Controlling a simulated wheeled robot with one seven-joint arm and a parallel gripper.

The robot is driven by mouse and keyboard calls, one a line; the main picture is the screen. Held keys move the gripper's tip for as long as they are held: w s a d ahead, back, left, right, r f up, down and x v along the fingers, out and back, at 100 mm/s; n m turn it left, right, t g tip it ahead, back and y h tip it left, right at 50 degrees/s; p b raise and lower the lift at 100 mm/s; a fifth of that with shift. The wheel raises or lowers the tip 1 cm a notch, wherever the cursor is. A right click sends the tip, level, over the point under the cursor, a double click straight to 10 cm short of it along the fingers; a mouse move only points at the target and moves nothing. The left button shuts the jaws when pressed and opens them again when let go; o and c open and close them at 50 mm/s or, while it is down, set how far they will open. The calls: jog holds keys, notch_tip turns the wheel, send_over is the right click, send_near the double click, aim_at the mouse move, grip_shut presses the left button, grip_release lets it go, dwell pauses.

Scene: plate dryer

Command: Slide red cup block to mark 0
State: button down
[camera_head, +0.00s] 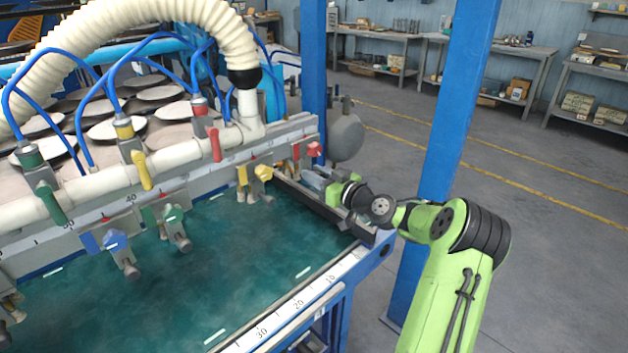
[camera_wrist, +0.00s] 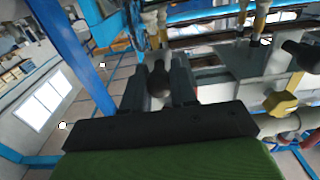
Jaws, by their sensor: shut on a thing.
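The red cup block (camera_head: 314,149) shows its red knob near the right end of the scaled rail (camera_head: 205,168) in the head view. My gripper (camera_head: 318,182) reaches in from the right, just below that knob. In the wrist view my gripper (camera_wrist: 158,88) has its two dark fingers on either side of a dark rounded handle end (camera_wrist: 160,80), and is shut on it. This handle appears to belong to the red cup block. The red knob is not clear in the wrist view. The rail marks 40 and 50 are readable; mark 0 is not readable.
The yellow cup block (camera_head: 262,173) is left of the red one, with green (camera_head: 174,215) and blue (camera_head: 115,240) blocks farther left. A blue post (camera_head: 313,70) stands behind the rail end. The teal table (camera_head: 210,290) below is mostly clear.

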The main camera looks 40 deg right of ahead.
jog(key=c, duration=0.9)
grip_release()
jog(key=shift+d, duration=0.4)
jog(key=shift+a, duration=0.1)
jog(key=s, duration=0.5)
jog(key=s+d, duration=0.1)
jog(key=s, duration=0.4)
jog(key=s+d, duration=0.1)
jog(key=s, duration=0.4)
jog(key=shift+s+p, duration=0.3)
jog(key=shift+s, duration=0.05)
jog(key=shift+w, duration=0.1)
